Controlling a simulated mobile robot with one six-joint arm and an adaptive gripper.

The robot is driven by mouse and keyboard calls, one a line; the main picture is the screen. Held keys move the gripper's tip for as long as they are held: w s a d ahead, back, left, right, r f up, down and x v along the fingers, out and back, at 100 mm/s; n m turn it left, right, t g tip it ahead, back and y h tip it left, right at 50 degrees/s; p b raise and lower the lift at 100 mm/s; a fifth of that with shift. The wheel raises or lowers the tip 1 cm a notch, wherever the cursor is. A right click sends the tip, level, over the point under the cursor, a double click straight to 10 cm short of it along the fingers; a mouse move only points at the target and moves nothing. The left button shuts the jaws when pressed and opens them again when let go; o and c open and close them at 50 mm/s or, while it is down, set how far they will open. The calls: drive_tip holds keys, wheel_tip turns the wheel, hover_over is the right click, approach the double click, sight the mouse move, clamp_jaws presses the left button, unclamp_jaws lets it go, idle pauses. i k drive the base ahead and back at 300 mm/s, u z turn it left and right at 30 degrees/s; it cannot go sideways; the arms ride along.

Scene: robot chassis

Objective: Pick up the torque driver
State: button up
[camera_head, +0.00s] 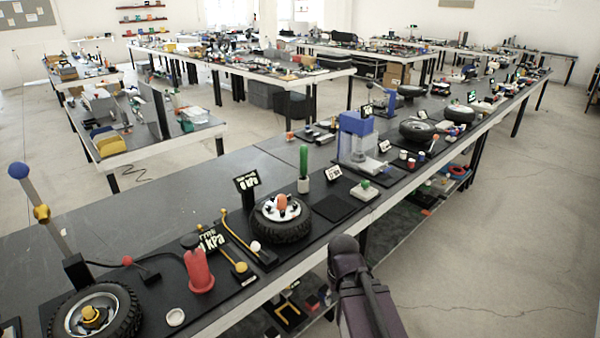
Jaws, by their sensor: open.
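No tool here is clearly readable as a torque driver. An upright tool with a green handle (304,160) stands in a small light holder on the long dark bench, right of the nearer middle wheel; it may be the torque driver, but I cannot tell for sure. A red upright object (198,269) stands nearer, at the front left. A dark link of my arm rises at the bottom centre, just off the bench's front edge. My gripper's fingers do not show.
The long bench (150,208) runs from front left to back right. A tyre with a white rim (280,228), a front-left tyre (65,318), a blue press (357,124) and small black signs (246,181) stand on it. A shelf lies below. The floor at right (500,230) is clear.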

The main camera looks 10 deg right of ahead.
sight(302, 148)
drive_tip(key=z, duration=0.05)
drive_tip(key=i, duration=1)
drive_tip(key=u, duration=0.05)
